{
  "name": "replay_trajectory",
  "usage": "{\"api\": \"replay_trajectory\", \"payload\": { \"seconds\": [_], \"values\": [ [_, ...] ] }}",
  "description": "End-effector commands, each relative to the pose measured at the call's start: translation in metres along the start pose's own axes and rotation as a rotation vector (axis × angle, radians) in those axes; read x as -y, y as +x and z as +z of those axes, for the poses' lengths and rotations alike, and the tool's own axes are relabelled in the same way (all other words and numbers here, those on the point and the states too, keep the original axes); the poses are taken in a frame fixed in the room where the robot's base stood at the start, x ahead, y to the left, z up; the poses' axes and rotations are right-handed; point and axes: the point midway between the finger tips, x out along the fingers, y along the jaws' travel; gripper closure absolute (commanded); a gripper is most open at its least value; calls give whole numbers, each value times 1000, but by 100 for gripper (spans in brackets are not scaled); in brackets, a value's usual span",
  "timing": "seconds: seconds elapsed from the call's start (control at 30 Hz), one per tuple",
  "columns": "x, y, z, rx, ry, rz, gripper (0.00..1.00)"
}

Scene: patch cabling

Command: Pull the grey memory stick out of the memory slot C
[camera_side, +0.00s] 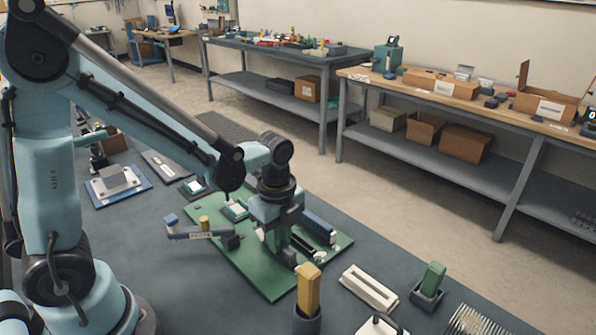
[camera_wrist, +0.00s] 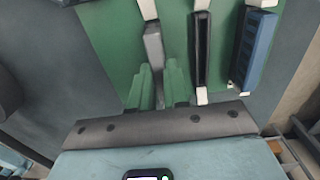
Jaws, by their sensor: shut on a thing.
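The grey memory stick (camera_wrist: 153,45) lies lengthwise in the upper middle of the wrist view, in line with a white end latch (camera_wrist: 148,9). My gripper (camera_wrist: 161,78) has green fingers on both sides of the stick and is shut on it. How deep the stick sits in its slot cannot be told, and no slot letter is readable. In the side view my gripper (camera_side: 276,243) is low over the green board (camera_side: 264,280), and my wrist hides the stick. To its right in the wrist view are an empty black slot (camera_wrist: 201,50) and a blue stick (camera_wrist: 252,52) in another slot.
A labelled grey bracket (camera_side: 200,234) stands left of my gripper. A yellow block in a dark holder (camera_side: 308,290), a white tray (camera_side: 368,288) and a green block in a holder (camera_side: 430,282) stand at the front right. A bare mat strip lies left of the board.

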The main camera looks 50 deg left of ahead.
Motion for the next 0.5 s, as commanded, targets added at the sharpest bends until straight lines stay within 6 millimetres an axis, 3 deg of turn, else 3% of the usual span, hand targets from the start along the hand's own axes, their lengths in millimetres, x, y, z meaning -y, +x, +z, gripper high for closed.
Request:
{"api": "replay_trajectory", "payload": {
  "seconds": [0.5],
  "values": [
    [0, -5, 0, 0, 0, 0, 100]
  ]
}}
